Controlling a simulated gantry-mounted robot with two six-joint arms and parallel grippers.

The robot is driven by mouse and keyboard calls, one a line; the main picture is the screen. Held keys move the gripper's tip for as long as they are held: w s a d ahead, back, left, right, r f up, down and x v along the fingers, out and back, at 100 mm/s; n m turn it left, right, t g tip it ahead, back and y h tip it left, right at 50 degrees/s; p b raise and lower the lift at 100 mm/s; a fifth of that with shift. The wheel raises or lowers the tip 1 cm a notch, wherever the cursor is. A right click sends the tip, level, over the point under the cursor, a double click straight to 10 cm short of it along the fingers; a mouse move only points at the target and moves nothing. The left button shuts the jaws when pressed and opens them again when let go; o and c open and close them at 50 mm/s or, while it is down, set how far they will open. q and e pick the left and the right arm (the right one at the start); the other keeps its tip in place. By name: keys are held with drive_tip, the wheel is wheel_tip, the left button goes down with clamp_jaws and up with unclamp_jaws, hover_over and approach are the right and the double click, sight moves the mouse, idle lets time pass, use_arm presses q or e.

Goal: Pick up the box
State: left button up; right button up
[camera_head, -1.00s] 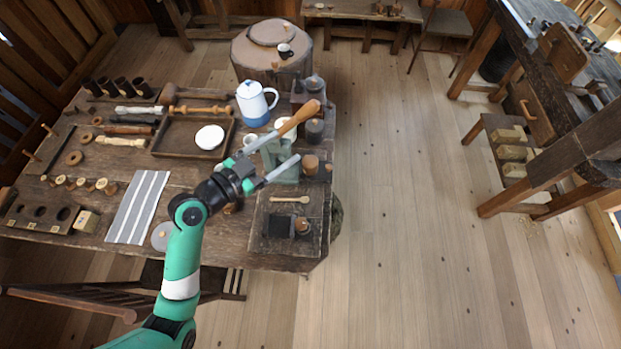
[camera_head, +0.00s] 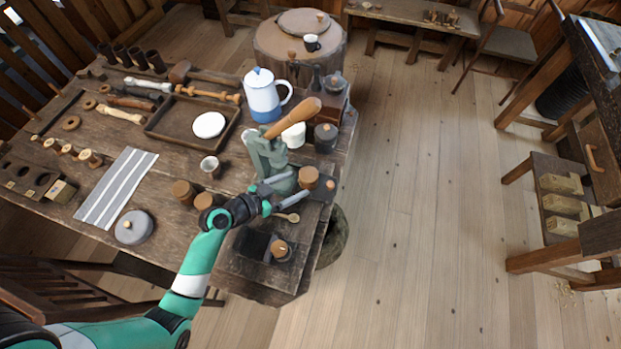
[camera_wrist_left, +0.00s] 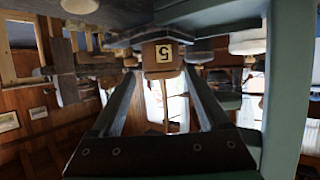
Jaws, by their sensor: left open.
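A small brown wooden piece (camera_head: 308,177), which looks like a round turned box, sits near the right edge of the workbench. A brown piece with a pale label reading 5, upside down (camera_wrist_left: 163,52), shows between the fingertips in the left wrist view; it appears to be the same one. My left gripper (camera_head: 294,187) is open, with its fingers pointing at this piece. In the wrist view the open gripper (camera_wrist_left: 160,74) has a finger on either side; I cannot tell whether they touch it. My right gripper is not in view.
A grey-green upright tool with an orange wooden handle (camera_head: 292,119) stands just behind the gripper. A wooden spoon (camera_head: 287,217) lies in front. Similar brown pieces (camera_head: 183,191) stand to the left. A blue-and-white pot (camera_head: 263,97) is farther back. Floor is free right of the bench.

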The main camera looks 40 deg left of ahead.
sight(308, 175)
use_arm(q)
drive_tip(key=b+x, duration=0.1)
drive_tip(key=x, duration=0.5)
drive_tip(key=shift+w, duration=0.3)
drive_tip(key=shift+r, duration=0.1)
drive_tip(key=c, duration=1.1)
drive_tip(key=shift+r, duration=0.6)
drive_tip(key=shift+c, duration=0.3)
wheel_tip(308, 175, up, 3)
drive_tip(key=shift+s+f+p, duration=0.1)
drive_tip(key=shift+s+p, duration=0.1)
drive_tip(key=shift+p, duration=0.85)
drive_tip(key=s+d+r+p, duration=0.5)
drive_tip(key=s+d+r, duration=0.3)
drive_tip(key=s, duration=0.3)
drive_tip(key=shift+r+p, duration=0.4)
drive_tip(key=shift+r, duration=0.1)
